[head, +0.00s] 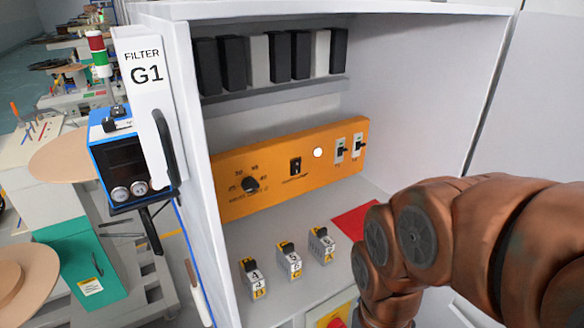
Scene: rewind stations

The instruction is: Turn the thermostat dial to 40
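The thermostat dial (250,185) is a black knob on the left part of an orange panel (228,168) inside the white cabinet. Small numbers ring the dial, but they are too small to read surely, and I cannot tell which one the knob points at. My copper-coloured arm comes in from the right and bends down in front of the cabinet. My gripper is not visible, and nothing of mine touches the dial.
The panel also has a black switch (295,165), a white round spot (317,153) and two toggles (340,150). Several labelled blocks (289,262) and a red patch (355,221) lie on the cabinet floor. The open door (146,100) reads FILTER G1.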

